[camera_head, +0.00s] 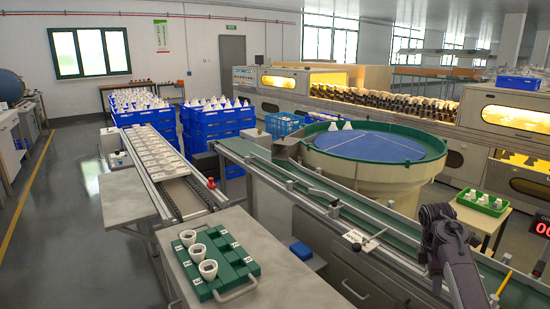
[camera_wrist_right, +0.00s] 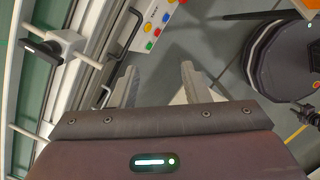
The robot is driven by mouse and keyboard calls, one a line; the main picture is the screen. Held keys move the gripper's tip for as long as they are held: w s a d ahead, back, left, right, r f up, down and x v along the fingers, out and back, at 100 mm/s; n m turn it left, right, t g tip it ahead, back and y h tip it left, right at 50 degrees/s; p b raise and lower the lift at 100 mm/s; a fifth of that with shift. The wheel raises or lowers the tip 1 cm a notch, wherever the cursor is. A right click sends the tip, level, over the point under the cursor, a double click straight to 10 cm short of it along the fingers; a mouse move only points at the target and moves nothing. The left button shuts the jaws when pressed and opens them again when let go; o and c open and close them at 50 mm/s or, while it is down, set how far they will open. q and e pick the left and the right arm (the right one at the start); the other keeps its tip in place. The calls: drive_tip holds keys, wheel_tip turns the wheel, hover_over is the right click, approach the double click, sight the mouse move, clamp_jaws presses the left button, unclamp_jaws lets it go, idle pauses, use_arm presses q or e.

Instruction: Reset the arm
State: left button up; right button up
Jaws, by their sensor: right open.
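My right arm comes in at the lower right of the head view, over the edge of the green conveyor. Its dark gripper (camera_head: 438,214) is at the arm's upper end, and its fingertips are hard to make out there. In the right wrist view, the two fingers of the right gripper (camera_wrist_right: 158,78) stand apart with nothing between them. Floor and part of a button panel (camera_wrist_right: 155,22) show beyond them. My left gripper is in neither view.
A green tray (camera_head: 240,271) with white cups stands on a grey table (camera_head: 295,290). The green conveyor (camera_head: 345,205) runs beside a round blue-topped feeder (camera_head: 365,145). A small green crate (camera_head: 483,203) stands at right. Blue crates (camera_head: 213,125) stand farther back.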

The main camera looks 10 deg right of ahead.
drive_tip(key=s+a+f+m+t+h, duration=0.1)
drive_tip(key=s+a+f+m, duration=0.1)
drive_tip(key=s+a+f, duration=0.5)
drive_tip(key=s+a+f+m+t, duration=0.15)
drive_tip(key=s+a+f, duration=0.25)
drive_tip(key=a, duration=0.5)
drive_tip(key=s+a+r+m+t+y, duration=0.1)
drive_tip(key=s+a+r+m+y, duration=0.2)
drive_tip(key=s+a, duration=0.45)
drive_tip(key=s+a+r+m+t, duration=0.15)
drive_tip(key=s+a+m, duration=0.25)
drive_tip(key=s+a, duration=0.4)
wheel_tip(320, 180, down, 26)
drive_tip(key=s+g+p, duration=0.2)
drive_tip(key=s, duration=0.1)
drive_tip(key=s+d+f+p, duration=0.1)
drive_tip(key=s+d+f, duration=0.1)
drive_tip(key=s+f, duration=0.6)
drive_tip(key=s+d+f+g+p, duration=0.1)
drive_tip(key=s+d+f, duration=0.1)
drive_tip(key=s+f, duration=0.7)
drive_tip(key=s, duration=0.2)
drive_tip(key=shift+s+d+f, duration=0.2)
drive_tip(key=shift+s+f, duration=0.05)
drive_tip(key=shift+s, duration=0.15)
